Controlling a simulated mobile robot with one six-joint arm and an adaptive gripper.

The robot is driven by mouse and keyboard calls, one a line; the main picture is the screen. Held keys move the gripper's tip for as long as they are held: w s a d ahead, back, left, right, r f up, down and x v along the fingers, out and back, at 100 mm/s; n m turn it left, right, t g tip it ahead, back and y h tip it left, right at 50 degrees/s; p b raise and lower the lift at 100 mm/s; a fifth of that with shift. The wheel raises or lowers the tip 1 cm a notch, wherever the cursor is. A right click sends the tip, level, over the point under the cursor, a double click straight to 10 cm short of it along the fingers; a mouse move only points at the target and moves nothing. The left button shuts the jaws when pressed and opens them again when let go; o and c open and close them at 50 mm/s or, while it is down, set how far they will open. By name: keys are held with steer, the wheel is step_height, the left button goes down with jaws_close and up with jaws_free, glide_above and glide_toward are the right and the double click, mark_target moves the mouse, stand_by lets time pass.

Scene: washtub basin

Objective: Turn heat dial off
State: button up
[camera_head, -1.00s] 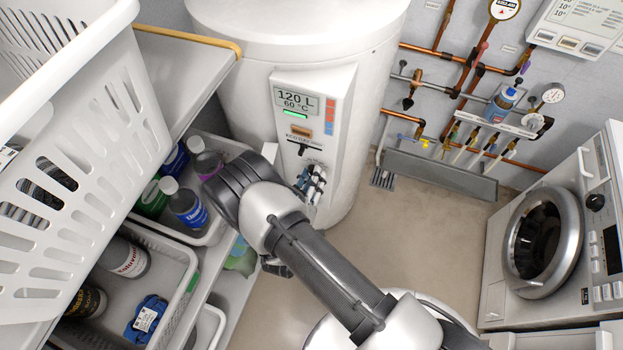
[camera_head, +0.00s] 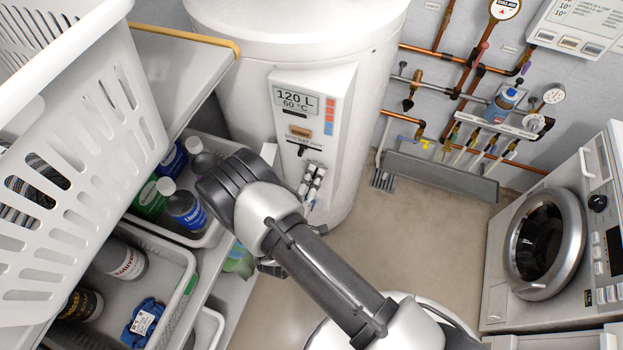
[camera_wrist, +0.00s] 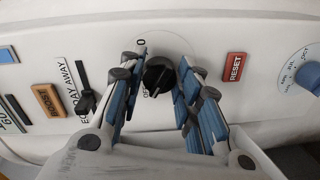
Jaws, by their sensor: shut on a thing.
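The white water heater (camera_head: 240,75) stands at the back centre with a control panel on its front. In the wrist view a black dial (camera_wrist: 158,76) sits on this panel, with a "0" and partly hidden "OFF" lettering beside it. My gripper (camera_wrist: 162,72) has its blue-padded fingers on the left and right sides of the black dial, closed on it. In the head view my gripper (camera_head: 312,182) is at the lower part of the panel, and the dial is hidden there. The display (camera_head: 296,101) reads 120 L, 60 °C; the small bar under it is dark.
In the wrist view a red RESET button (camera_wrist: 234,67) and a blue dial (camera_wrist: 308,76) lie right of my gripper; a black slider (camera_wrist: 86,101) lies left. A white basket (camera_head: 90,150) and bottle shelves fill the left. Copper pipes and a washer (camera_head: 545,240) are at right.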

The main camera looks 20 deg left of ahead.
stand_by(0.4)
steer(key=o, duration=1.1)
steer(key=s, duration=0.8)
steer(key=s+a, duration=0.1)
steer(key=s, duration=0.3)
steer(key=shift+r, duration=0.4)
